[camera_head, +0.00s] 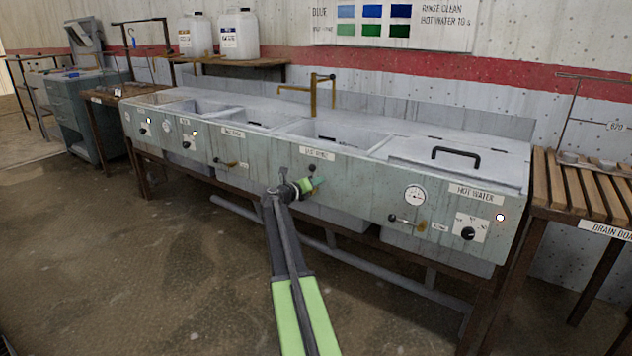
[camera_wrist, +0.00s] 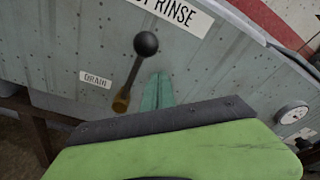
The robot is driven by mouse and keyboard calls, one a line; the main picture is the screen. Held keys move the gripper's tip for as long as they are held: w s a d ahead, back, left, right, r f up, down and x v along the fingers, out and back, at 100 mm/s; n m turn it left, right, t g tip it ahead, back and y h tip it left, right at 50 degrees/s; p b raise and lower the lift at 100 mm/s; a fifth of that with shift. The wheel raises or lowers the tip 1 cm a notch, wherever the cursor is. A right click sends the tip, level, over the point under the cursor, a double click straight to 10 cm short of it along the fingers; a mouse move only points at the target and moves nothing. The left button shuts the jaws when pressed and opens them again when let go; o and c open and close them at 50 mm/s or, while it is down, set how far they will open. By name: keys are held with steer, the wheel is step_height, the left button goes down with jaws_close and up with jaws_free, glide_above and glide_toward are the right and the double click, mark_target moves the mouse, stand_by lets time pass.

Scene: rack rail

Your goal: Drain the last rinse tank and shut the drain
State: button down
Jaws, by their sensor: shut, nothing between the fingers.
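My gripper (camera_head: 314,187) is shut and empty at the panel. In the wrist view its teal fingertips (camera_wrist: 158,88) are just right of the lever; contact is unclear. The tank's water level is unclear.
The hot water tank (camera_head: 455,160) with a black-handled lid is to the right, with a dial gauge (camera_head: 414,195) and its own lever (camera_head: 405,222). A slatted drain board (camera_head: 580,190) stands at the far right. The floor (camera_head: 140,265) at front left is clear.

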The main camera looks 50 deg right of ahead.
steer(key=shift+s+d+f, duration=0.1)
steer(key=shift+s+d, duration=0.2)
steer(key=shift+s, duration=0.6)
steer(key=a, duration=1)
steer(key=shift+s, duration=0.15)
